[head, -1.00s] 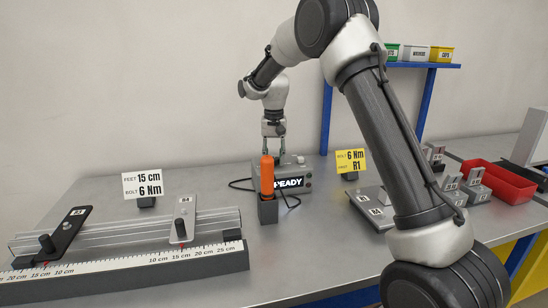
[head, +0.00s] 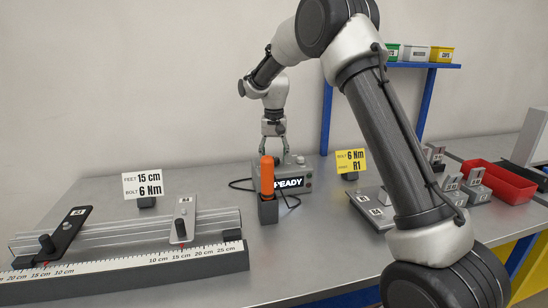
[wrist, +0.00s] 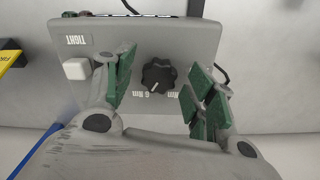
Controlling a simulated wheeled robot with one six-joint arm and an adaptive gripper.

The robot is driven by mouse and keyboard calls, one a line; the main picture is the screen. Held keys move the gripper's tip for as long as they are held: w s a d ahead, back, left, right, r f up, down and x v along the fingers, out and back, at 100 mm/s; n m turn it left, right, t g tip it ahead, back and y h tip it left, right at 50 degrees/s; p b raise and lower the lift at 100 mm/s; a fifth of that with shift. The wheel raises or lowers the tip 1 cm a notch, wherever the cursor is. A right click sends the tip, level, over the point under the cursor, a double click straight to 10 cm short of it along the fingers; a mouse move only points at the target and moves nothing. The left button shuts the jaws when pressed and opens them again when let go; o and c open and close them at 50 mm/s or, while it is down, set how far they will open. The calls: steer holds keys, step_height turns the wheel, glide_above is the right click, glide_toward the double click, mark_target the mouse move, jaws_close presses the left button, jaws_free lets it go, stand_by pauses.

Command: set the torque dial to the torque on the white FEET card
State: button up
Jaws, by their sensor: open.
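The white FEET card (head: 143,185) at the left reads FEET 15 cm, BOLT 6 Nm. The torque dial is a black ribbed knob (wrist: 158,75) on a grey box (head: 309,181) whose display reads READY. In the wrist view, upside-down Nm labels lie beside the dial; one reads 6 Nm, another is partly hidden by a finger. A small white mark on the dial faces the 6 Nm side. My gripper (wrist: 159,88) is open, its green-padded fingers on either side of the dial with gaps. It also shows behind the orange-handled tool in the head view (head: 274,140).
The orange-handled tool (head: 267,177) stands in a dark holder before the box. A white button (wrist: 76,69) sits beside the dial. A yellow card (head: 350,161) reads BOLT 6 Nm, R1. A ruled rail (head: 130,263) lies left; a red bin (head: 503,184) stands right.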

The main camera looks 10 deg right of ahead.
mark_target(276, 160)
step_height(276, 160, up, 12)
stand_by(0.4)
steer(key=shift+f, duration=0.1)
steer(key=f+n, duration=0.1)
steer(key=s+f, duration=0.1)
steer(key=f, duration=0.1)
steer(key=shift+s+d+f+n, duration=0.15)
steer(key=shift+f+n, duration=0.1)
steer(key=shift+n, duration=0.15)
steer(key=s+d+r+t, duration=0.1)
steer(key=s+d, duration=0.4)
steer(key=s, duration=0.8)
steer(key=s+d+r+t, duration=0.2)
steer(key=s+d, duration=0.2)
steer(key=s, duration=1)
steer(key=s+d+r+n+t, duration=0.1)
steer(key=s+d, duration=0.4)
steer(key=s, duration=0.8)
steer(key=shift+s+d+r, duration=0.15)
steer(key=shift+d+r, duration=0.2)
steer(key=shift+r, duration=0.05)
